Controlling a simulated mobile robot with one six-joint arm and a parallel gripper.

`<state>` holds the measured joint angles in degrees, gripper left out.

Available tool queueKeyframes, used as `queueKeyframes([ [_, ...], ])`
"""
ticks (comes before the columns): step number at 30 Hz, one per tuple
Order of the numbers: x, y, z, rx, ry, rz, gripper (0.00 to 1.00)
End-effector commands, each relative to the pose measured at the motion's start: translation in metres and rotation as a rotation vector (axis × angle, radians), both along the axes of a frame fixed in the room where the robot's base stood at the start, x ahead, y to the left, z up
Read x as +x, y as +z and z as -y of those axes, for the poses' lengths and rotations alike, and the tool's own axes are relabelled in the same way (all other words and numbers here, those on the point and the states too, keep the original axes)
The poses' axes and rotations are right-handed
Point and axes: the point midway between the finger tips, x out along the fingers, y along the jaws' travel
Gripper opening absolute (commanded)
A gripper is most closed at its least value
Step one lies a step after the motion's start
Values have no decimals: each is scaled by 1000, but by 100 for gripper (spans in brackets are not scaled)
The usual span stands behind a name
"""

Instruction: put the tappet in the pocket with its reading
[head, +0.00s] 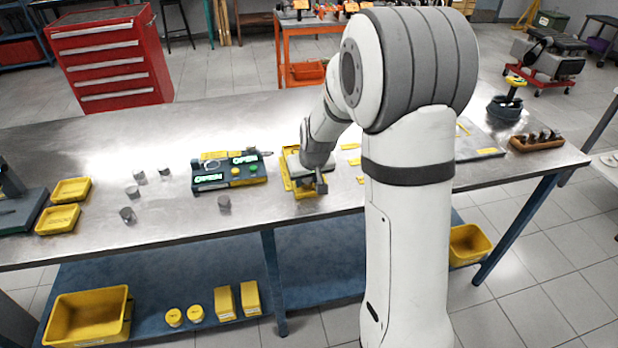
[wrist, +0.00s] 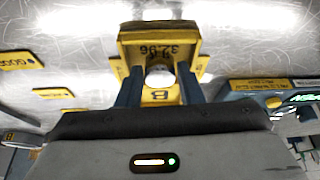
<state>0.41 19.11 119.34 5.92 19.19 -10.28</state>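My gripper (wrist: 160,72) points down over a yellow holder (wrist: 158,36) marked "32.96" and "B". It also shows in the head view (head: 314,184), partly hidden by my arm, over the yellow holder (head: 288,176). A bright round tappet (wrist: 160,76) shows between the two blue fingers, at the holder. The fingers stand close on both sides of it; whether they touch it is unclear. How deep it sits in a pocket is also hidden. Several grey tappets stand loose on the bench, one in front of the gauge (head: 224,203) and one farther left (head: 127,215).
A dark gauge box (head: 229,174) with two green "OPEN" displays stands left of the holder. Yellow trays (head: 58,219) lie at the far left. A wooden rack (head: 537,142) stands at the right end. Small yellow labels (wrist: 53,94) lie beside the holder. The front bench strip is mostly clear.

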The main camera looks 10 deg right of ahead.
Motion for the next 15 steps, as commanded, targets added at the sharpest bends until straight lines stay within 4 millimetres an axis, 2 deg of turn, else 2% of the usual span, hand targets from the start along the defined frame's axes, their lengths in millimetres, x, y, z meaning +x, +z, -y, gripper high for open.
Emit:
queueKeyframes([
  [10,0,4,1,0,-1,0,38],
  [15,-6,21,1,-1,0,4,38],
])
